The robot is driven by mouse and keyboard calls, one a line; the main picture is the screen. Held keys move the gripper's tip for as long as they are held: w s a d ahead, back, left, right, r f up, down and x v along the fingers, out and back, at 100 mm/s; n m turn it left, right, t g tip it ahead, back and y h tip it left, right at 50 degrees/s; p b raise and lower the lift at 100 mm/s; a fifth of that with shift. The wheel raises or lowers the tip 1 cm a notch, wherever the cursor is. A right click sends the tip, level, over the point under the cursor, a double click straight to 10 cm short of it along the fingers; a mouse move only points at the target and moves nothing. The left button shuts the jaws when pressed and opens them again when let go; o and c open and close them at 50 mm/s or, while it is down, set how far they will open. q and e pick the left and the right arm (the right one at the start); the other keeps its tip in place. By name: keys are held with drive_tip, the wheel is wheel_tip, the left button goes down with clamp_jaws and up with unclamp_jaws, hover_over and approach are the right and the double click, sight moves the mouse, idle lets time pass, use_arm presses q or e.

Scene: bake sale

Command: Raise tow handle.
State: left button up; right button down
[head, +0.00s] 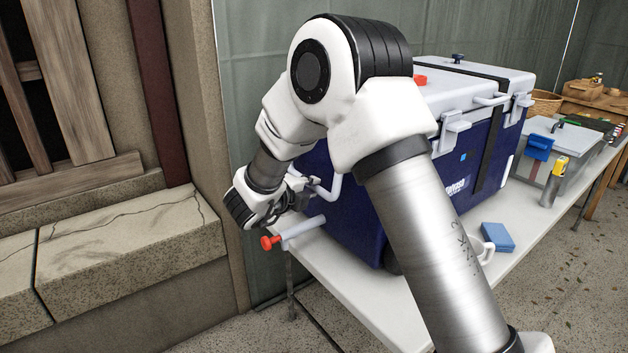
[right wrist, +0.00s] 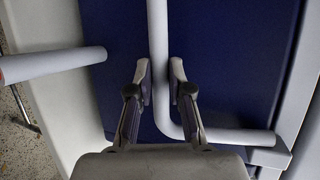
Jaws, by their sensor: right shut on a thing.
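The tow handle (head: 331,188) is a bent white-grey tube on the left end of a blue cooler (head: 358,215) with a pale grey lid. In the right wrist view the tow handle (right wrist: 157,45) runs between my fingers and bends right along the lower edge. My right gripper (head: 303,190) is at the cooler's left end, shut on the handle; it also shows in the right wrist view (right wrist: 160,80). My arm hides part of the cooler. My left gripper is not in view.
A white tube with a red end (head: 298,230) sticks out just below my right gripper. The cooler stands on a white table (head: 345,282). A blue sponge (head: 497,237), a yellow-topped can (head: 553,180) and a grey box (head: 562,155) are to the right. A stone ledge (head: 125,245) is at left.

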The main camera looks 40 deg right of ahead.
drive_tip(key=a+r+m+y+p, duration=0.1)
drive_tip(key=a+r+y+p, duration=0.3)
drive_tip(key=p, duration=1)
drive_tip(key=w+a+r+m+y+p, duration=0.1)
drive_tip(key=a+r+y+p, duration=0.3)
drive_tip(key=p, duration=1.1)
wheel_tip(320, 180, up, 5)
drive_tip(key=y, duration=0.3)
drive_tip(key=shift+a+r+m+y, duration=0.15)
drive_tip(key=shift+a+m+y, duration=0.2)
drive_tip(key=shift+m+y, duration=0.05)
drive_tip(key=c, duration=1.2)
unclamp_jaws()
drive_tip(key=shift+o, duration=0.6)
drive_tip(key=shift+s+d, duration=0.1)
drive_tip(key=shift+d, duration=0.35)
drive_tip(key=v, duration=1.1)
drive_tip(key=shift+r, duration=0.35)
